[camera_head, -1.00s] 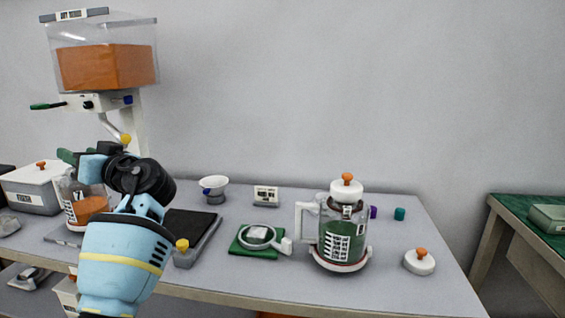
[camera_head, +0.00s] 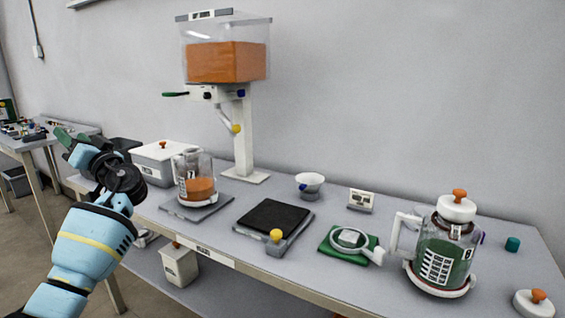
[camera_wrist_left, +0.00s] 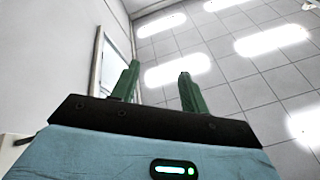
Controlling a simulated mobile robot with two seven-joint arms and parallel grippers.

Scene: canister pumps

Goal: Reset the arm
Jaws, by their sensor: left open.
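My left gripper (camera_head: 67,140) is raised at the left of the head view, in front of and left of the table. In the left wrist view its two green fingers (camera_wrist_left: 158,90) stand apart with nothing between them, against the ceiling and its lights. My right gripper is not in view.
A dispenser (camera_head: 226,62) with orange contents stands at the back. A black pad (camera_head: 273,216), a white cup (camera_head: 309,183), a green mat (camera_head: 335,256) and a loose white lid (camera_head: 535,303) are on the table. A white bin (camera_head: 180,268) sits below the table. Another table (camera_head: 20,144) stands at far left.

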